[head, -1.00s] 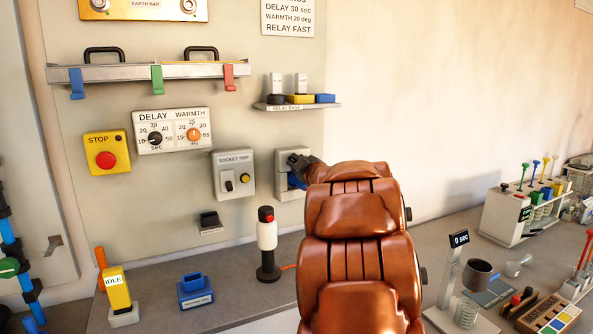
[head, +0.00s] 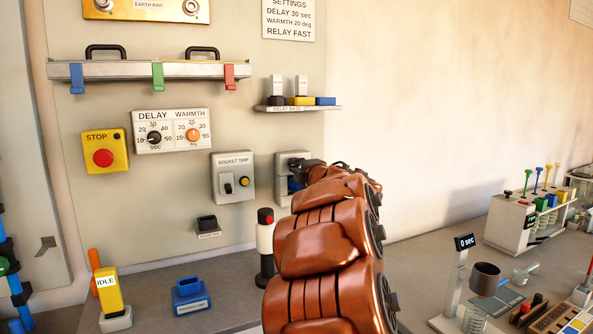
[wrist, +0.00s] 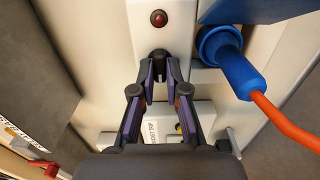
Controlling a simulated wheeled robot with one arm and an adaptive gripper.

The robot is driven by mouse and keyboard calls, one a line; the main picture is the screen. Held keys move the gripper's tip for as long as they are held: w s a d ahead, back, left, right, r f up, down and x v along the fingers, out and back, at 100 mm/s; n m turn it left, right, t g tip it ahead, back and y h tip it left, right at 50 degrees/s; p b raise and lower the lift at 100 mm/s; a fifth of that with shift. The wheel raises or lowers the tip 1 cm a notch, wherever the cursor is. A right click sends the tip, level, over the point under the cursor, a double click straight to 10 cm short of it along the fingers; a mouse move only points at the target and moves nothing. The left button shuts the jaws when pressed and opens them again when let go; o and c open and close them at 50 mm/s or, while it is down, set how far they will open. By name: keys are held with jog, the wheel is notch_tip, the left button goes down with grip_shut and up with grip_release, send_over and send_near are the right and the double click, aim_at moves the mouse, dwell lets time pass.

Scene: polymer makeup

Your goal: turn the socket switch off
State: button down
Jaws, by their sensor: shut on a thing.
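The socket unit is a pale grey box (head: 284,160) on the wall panel, right of the box labelled SOCKET TRIP; my gripper and arm partly cover it. In the wrist view, its black switch knob (wrist: 159,54) sits below a dark red lamp (wrist: 159,18). My gripper (wrist: 160,76) is shut on the knob, with a fingertip on each side. The gripper (head: 312,172) also shows in the head view, small and dark at the box. A blue plug (wrist: 234,72) with an orange cable sits to the right in the wrist view. The knob's on/off position is unclear.
The SOCKET TRIP box (head: 233,178) is close on the left, with a black switch and yellow button. A relay shelf (head: 298,107) is above. The wall at right is bare.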

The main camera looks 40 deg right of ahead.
dwell(0.5)
jog(key=c, duration=1.2)
grip_release()
jog(key=shift+s, duration=0.1)
jog(key=v, duration=1.2)
